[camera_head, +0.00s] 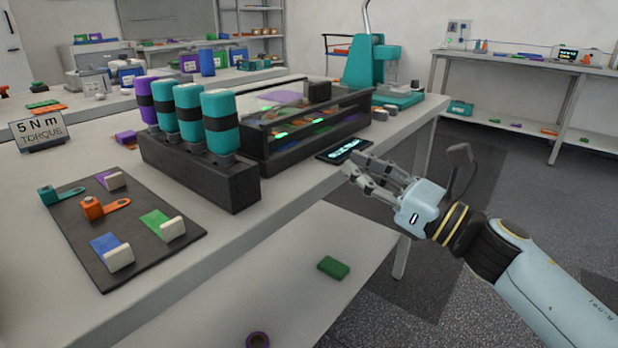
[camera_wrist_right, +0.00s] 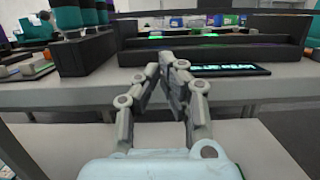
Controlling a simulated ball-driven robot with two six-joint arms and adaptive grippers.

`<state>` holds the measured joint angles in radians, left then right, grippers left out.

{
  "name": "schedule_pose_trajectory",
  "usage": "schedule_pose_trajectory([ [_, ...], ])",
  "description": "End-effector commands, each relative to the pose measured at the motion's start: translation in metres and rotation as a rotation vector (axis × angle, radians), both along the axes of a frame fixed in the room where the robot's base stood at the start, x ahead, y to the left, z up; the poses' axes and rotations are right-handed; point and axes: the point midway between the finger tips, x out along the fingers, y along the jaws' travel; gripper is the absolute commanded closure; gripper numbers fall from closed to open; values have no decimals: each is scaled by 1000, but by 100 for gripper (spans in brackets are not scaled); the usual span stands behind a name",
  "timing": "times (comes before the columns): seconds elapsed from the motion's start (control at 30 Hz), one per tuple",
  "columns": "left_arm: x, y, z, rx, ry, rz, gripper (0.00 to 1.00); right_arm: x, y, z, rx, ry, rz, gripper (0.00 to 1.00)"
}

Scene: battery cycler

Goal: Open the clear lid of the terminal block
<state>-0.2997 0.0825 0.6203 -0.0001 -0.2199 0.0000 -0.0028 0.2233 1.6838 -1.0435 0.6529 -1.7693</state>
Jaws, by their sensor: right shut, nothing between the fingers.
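A long black block (camera_head: 255,160) with green lights inside and what looks like a clear cover (camera_head: 335,108) over it stands near the table's right edge; I take it for the terminal block. Whether the cover is fully down I cannot tell. Its dark front also shows in the right wrist view (camera_wrist_right: 210,56). My right gripper (camera_head: 356,168) is shut and empty, just off the table edge, in front of the block and apart from it. My left gripper is not in view.
A small lit display (camera_head: 345,150) lies flat between the block and my right gripper. A dark rack (camera_head: 200,170) of teal and purple cylinders stands left of the block. A black mat (camera_head: 130,230) with small coloured parts lies nearer. A teal press (camera_head: 370,70) stands behind.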

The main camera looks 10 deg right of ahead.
Motion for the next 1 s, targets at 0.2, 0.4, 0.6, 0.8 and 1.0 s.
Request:
schedule_pose_trajectory([
  [0.2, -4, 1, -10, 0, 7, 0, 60, 17, 2, 8, -2, -32, -2, 100],
  [0.4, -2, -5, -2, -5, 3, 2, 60, 42, 22, 18, 3, -31, -2, 100],
  [0.6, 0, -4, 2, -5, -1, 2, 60, 69, 43, 26, 4, -29, -2, 100],
  [0.8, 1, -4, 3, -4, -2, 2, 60, 84, 54, 28, 2, -26, -3, 100],
  [1.0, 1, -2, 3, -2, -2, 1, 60, 87, 57, 29, 1, -26, -3, 100],
])
